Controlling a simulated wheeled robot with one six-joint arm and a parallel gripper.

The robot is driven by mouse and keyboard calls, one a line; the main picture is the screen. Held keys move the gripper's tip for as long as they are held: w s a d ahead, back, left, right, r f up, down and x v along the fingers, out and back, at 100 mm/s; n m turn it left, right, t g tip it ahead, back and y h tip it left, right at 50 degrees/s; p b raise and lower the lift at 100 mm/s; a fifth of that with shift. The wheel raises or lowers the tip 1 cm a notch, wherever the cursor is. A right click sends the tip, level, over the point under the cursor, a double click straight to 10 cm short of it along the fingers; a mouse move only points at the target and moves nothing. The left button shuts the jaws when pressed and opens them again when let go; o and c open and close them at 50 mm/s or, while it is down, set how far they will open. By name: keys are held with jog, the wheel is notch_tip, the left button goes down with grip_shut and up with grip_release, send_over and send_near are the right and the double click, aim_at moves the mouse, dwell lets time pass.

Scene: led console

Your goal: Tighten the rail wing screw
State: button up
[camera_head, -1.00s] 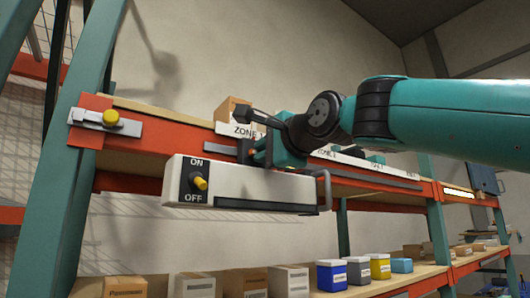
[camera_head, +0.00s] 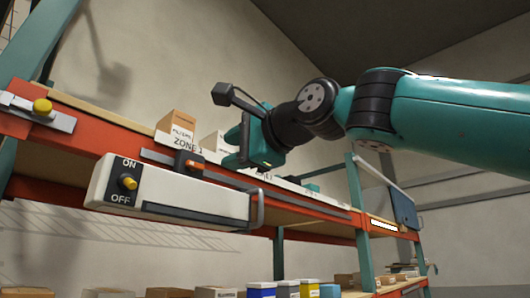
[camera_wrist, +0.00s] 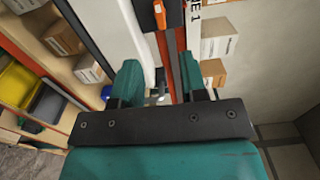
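An orange wing screw (camera_head: 191,165) sits on a black clamp block (camera_head: 182,160) on the grey rail along the shelf front, above the white console (camera_head: 165,192).
The console has a yellow ON/OFF switch (camera_head: 129,182) and a handle (camera_head: 258,208) at its right end. A metal bracket with a yellow knob (camera_head: 42,106) is at the far left of the beam. Boxes (camera_head: 177,127) stand on the shelf behind. Open air lies in front.

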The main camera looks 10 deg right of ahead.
jog(key=b+v, duration=0.2)
jog(key=v, duration=0.5)
jog(key=shift+s+d, duration=0.25)
jog(key=shift+s, duration=0.05)
notch_tip(320, 180, down, 27)
jog(key=w+n+g+h, duration=0.2)
jog(key=n+g+h, duration=0.1)
jog(key=n+g, duration=0.5)
jog(key=s+d+f+n+g+h, duration=0.1)
jog(key=s+f+n, duration=0.4)
jog(key=f, duration=0.8)
jog(key=s+d+f+n+g+h, duration=0.1)
jog(key=s+d+f+n+g, duration=0.2)
jog(key=s+f, duration=0.8)
jog(key=f+n+g, duration=0.2)
jog(key=g, duration=0.1)
jog(key=shift+d+h, duration=0.4)
